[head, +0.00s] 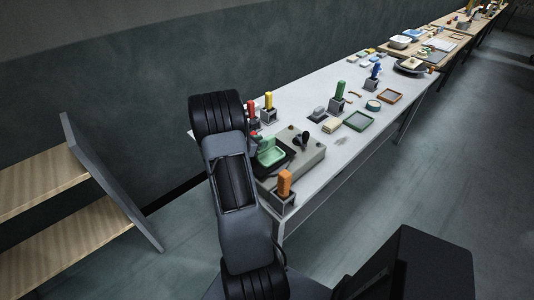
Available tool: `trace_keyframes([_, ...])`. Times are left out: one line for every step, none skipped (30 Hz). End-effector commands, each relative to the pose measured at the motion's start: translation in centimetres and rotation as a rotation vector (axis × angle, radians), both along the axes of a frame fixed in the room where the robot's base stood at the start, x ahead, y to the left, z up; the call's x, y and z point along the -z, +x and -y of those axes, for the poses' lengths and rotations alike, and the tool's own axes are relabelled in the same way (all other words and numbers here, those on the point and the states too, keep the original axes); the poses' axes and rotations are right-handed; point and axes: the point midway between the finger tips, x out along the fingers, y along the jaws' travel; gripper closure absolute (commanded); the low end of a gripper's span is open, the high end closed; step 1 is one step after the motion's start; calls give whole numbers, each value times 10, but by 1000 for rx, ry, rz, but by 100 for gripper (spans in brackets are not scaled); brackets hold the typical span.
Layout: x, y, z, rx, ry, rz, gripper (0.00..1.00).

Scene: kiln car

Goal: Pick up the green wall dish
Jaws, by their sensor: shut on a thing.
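The green wall dish (271,152), a light green square-sided dish, shows just right of my arm over the near left part of the grey table (337,109). My gripper (262,161) is dark and partly hidden behind my own arm. It is shut on the green wall dish. The fingertips are not clearly visible. I cannot tell how far the dish is above the surface below it.
Blocks with orange (285,183), red (251,108), yellow (268,100) and green (340,88) handles stand around. A wooden shelf (42,180) is at left. The floor at right is clear.

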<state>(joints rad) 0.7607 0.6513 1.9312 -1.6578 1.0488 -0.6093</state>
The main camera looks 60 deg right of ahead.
Motion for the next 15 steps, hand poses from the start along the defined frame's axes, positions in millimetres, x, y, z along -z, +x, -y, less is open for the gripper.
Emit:
trace_keyframes([0,0,0,-1,0,0,88])
trace_keyframes([0,0,0,-1,0,0,91])
trace_keyframes([0,0,0,-1,0,0,94])
trace_keyframes([0,0,0,-1,0,0,97])
trace_keyframes([0,0,0,-1,0,0,100])
trace_keyframes([0,0,0,-1,0,0,100])
trace_keyframes([0,0,0,-1,0,0,100])
trace_keyframes([0,0,0,-1,0,0,100])
trace_keyframes([-1,1,0,-1,-2,0,100])
trace_keyframes([-1,1,0,-1,-2,1,100])
trace_keyframes([-1,1,0,-1,-2,1,100])
trace_keyframes([-1,1,0,-1,-2,1,100])
trace_keyframes([-1,1,0,-1,-2,1,100])
trace_keyframes([-1,1,0,-1,-2,1,100])
trace_keyframes([-2,1,0,-1,-3,2,100])
